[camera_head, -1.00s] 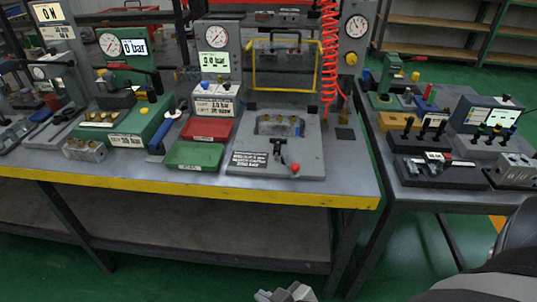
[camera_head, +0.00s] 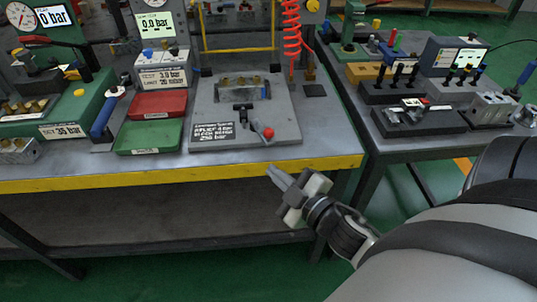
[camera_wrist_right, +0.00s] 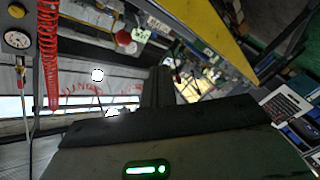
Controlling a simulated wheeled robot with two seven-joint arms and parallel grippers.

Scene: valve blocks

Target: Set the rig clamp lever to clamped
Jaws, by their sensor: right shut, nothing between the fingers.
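The grey rig plate (camera_head: 205,130) lies near the front of the table. Its clamp lever has a red ball knob (camera_head: 267,132) at the plate's front right. A metal block (camera_head: 238,93) with brass-coloured fittings sits in the rig behind the lever. My right gripper (camera_head: 274,172) is shut and empty, at the table's yellow front edge, in front of the knob and apart from it. My left gripper is not in view.
Green (camera_head: 150,138) and red (camera_head: 160,105) trays and a blue-handled tool (camera_head: 106,115) lie left of the rig. A coiled red hose (camera_head: 291,35) hangs behind it. A second table on the right carries valve parts and a black rack (camera_head: 390,92).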

